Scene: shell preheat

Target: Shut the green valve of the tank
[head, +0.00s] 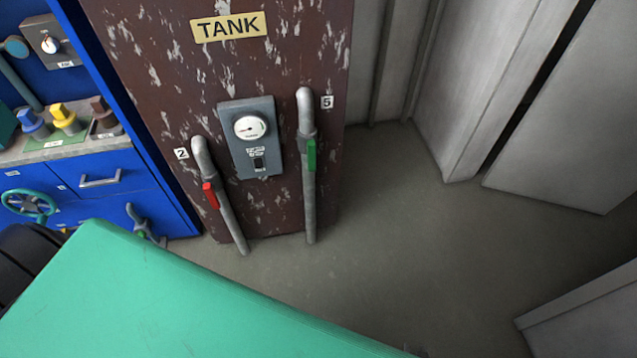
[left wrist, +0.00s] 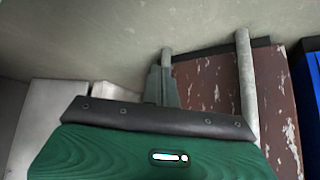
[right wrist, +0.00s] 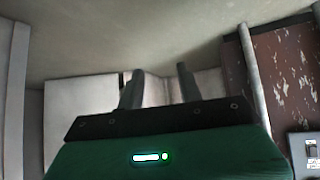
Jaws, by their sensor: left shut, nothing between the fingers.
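The brown tank (head: 290,70) stands at the back in the head view. Its right grey pipe (head: 308,205), labelled 5, carries the green valve handle (head: 311,155), which points down along the pipe. The left pipe, labelled 2, carries a red handle (head: 210,195), also roughly along its pipe. My left gripper (left wrist: 163,70) is shut and empty; in the left wrist view its fingers overlap a pipe behind them, and no green handle shows there. My right gripper (right wrist: 158,78) is open and empty, with the tank to its right. Neither set of fingers shows clearly in the head view.
A grey gauge panel (head: 250,165) sits between the two pipes. A blue cabinet (head: 95,185) with knobs, a drawer and a handwheel (head: 28,204) stands left of the tank. Grey walls close the right side. The floor (head: 410,245) right of the tank is clear.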

